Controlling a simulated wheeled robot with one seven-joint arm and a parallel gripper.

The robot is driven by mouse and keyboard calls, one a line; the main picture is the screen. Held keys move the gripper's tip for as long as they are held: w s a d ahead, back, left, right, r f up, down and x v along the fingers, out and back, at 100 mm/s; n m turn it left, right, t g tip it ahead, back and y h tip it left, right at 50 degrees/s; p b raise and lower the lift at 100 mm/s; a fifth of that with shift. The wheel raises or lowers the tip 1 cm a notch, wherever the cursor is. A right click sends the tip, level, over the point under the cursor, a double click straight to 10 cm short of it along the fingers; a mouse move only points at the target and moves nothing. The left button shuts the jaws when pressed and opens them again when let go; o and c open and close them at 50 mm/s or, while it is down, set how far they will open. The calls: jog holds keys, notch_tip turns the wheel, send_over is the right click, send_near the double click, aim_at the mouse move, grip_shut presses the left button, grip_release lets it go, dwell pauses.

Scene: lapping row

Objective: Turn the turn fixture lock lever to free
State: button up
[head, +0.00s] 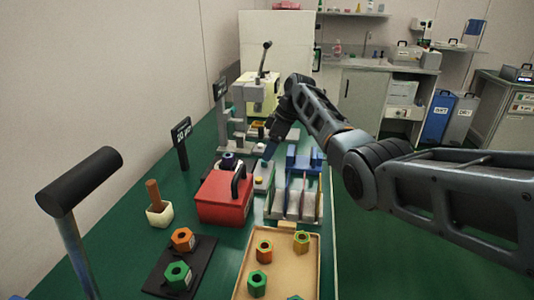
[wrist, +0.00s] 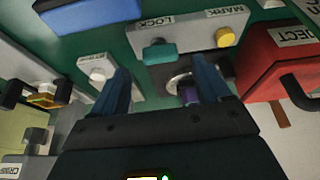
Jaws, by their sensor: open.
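A grey panel (wrist: 190,38) carries the labels LOCK and MARK in the wrist view. A teal knob-like piece (wrist: 158,51) sits by the LOCK label; I take it as the lock lever, though its exact set position is unclear. A yellow button (wrist: 227,37) is by MARK. My gripper (wrist: 165,84) is open, its two blue fingers apart and apparently empty, with the teal piece just beyond and between the tips. A purple piece in a silver ring (wrist: 186,88) is partly hidden by the right finger. In the head view my gripper (head: 268,150) is above the far end of the panel (head: 263,176).
A red box (head: 222,197) with a black handle stands left of the panel. Blue and grey racks (head: 296,197) are on its right. A tan tray (head: 278,262) with nuts lies nearer, and a grey press (head: 258,95) stands behind. A white round knob (wrist: 98,70) is by the left finger.

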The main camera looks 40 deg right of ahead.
jog(key=shift+v, duration=2.05)
